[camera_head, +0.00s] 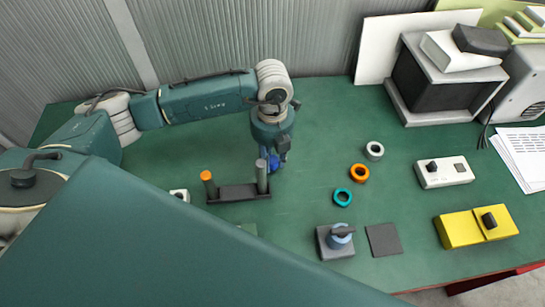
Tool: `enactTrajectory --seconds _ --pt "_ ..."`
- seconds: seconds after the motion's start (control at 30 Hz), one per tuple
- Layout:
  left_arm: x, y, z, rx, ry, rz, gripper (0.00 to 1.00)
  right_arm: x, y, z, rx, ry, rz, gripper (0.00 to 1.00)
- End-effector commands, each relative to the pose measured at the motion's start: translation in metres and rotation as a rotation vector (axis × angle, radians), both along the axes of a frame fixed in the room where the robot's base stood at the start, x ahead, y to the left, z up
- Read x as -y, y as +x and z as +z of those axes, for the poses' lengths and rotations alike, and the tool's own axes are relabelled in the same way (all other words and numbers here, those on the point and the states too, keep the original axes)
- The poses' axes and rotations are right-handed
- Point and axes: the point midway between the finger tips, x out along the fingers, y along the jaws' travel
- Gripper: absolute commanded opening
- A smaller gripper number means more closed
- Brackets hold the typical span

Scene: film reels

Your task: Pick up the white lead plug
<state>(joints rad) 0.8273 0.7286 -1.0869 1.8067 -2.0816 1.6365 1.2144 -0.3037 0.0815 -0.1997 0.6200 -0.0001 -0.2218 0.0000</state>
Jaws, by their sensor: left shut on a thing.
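A pale grey-white upright post, which looks like the white lead plug (262,178), stands at the right end of a dark holder (238,191). An orange-topped post (208,183) stands at the holder's left end. My left gripper (273,163) points down at the pale post's upper part and is shut. A blue patch shows at its fingertips, and the exact contact with the post is hard to see. Whether the post is clear of the holder cannot be told. My right gripper is not in view.

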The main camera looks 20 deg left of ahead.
Motion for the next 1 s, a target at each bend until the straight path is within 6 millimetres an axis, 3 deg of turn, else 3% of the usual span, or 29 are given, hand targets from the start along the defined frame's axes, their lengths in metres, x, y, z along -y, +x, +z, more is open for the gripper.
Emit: enactTrajectory --seconds 0.2,0.23,0.3,0.73,1.0 --pt "0.0 0.0 -0.004 0.0 0.0 0.0 0.07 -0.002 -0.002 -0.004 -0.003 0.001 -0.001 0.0" --pt "0.0 0.0 -0.003 0.0 0.0 0.0 0.3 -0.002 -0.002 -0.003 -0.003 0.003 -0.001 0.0" --pt "0.0 0.0 -0.002 0.0 0.0 0.0 0.44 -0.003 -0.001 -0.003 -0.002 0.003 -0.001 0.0" --pt "0.0 0.001 0.007 0.002 0.0 0.0 0.45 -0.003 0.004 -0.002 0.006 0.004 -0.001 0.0" --pt "0.0 0.003 0.061 0.007 -0.001 -0.001 0.45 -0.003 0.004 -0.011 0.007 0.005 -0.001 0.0"
